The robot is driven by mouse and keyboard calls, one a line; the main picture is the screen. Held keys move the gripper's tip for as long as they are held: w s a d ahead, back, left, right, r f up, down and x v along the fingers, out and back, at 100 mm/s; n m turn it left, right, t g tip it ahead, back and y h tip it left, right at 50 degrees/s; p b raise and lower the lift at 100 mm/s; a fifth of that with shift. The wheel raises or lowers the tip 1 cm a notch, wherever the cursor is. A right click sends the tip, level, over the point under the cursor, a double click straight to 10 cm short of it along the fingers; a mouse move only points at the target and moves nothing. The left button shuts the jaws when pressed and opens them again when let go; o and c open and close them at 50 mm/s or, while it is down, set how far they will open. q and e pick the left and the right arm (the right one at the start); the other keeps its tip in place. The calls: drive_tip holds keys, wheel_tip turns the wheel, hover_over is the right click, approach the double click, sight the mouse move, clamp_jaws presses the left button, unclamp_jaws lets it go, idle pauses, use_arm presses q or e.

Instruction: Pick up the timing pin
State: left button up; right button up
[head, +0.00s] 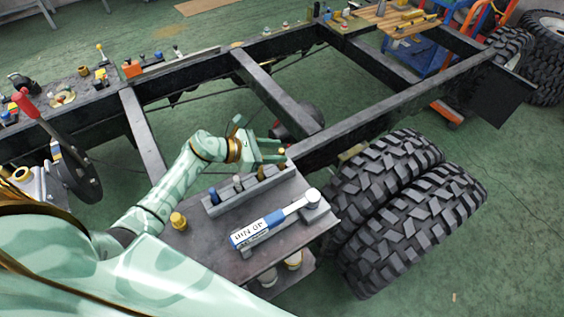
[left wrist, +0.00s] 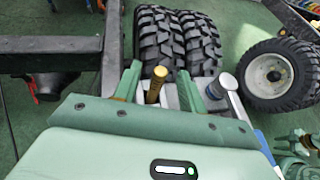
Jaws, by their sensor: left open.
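Several upright pins stand in a grey rack (head: 226,204) on a dark side plate. One has a brass-coloured knurled top (left wrist: 155,84). I take it for the timing pin, though no label shows. My left gripper (head: 283,151) is open at the far end of the rack. In the left wrist view the brass-topped pin stands between the open fingers (left wrist: 157,84), closer to the left one. Contact cannot be made out.
A blue and white torque wrench (head: 262,228) lies beside the rack. A yellow-topped piece (head: 178,220) stands at the plate's left. Dual tyres (head: 405,205) stand close on the right. Black frame rails (head: 365,117) run behind the gripper.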

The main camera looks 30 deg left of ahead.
use_arm(q)
drive_tip(key=shift+w+d+f, duration=0.2)
drive_tip(key=shift+w+d, duration=0.05)
drive_tip(key=shift+d, duration=0.05)
clamp_jaws()
drive_tip(key=shift+r, duration=0.1)
